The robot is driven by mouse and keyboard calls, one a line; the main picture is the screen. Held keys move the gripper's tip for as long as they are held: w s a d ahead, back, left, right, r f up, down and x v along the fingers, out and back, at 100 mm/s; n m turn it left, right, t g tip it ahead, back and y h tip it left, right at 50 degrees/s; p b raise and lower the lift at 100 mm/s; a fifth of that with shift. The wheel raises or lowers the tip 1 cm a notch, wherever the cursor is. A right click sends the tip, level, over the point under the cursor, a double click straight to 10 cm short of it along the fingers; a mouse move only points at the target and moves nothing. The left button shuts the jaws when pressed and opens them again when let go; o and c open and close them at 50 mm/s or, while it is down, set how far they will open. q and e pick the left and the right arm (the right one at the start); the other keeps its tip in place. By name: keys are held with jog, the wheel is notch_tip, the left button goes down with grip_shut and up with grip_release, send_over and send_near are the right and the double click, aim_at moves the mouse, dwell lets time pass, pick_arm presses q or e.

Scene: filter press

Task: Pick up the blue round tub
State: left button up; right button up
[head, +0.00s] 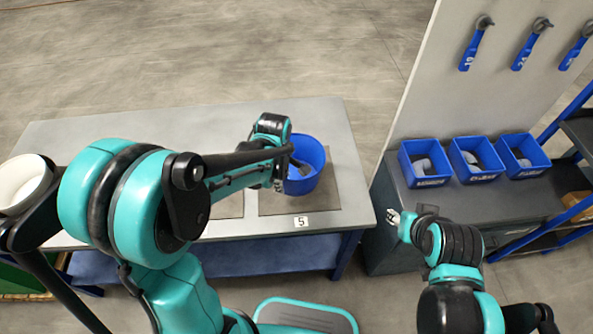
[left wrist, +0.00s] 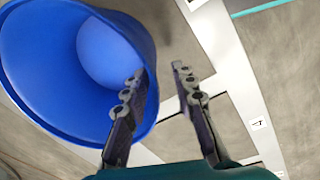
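The blue round tub (head: 311,166) stands on a dark mat on the grey table, near its right end, behind the label 5. My left gripper (head: 287,171) is at the tub's left side in the head view and partly covers it. In the left wrist view, the tub (left wrist: 45,60) fills the upper left, its open mouth showing. My left gripper (left wrist: 160,76) is open there. One finger overlaps the inside of the tub and the other is outside, with the rim between them. Contact cannot be made out. My right gripper (head: 397,217) is near the cabinet's left edge; its opening is unclear.
The grey table (head: 190,125) has free room behind the tub. A white round container (head: 22,183) is at the far left. Several blue bins, one here (head: 425,163), stand on the right cabinet, below blue tools (head: 470,50) hanging on a panel.

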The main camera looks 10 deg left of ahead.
aim_at(288, 194)
pick_arm(q)
jog(key=f+b, duration=0.1)
jog(key=f, duration=0.1)
jog(key=w+f+b, duration=0.1)
jog(key=f, duration=0.1)
jog(key=d+f+b, duration=0.1)
jog(key=f, duration=0.1)
jog(key=shift+w+f, duration=0.1)
jog(key=shift+w, duration=0.05)
grip_shut()
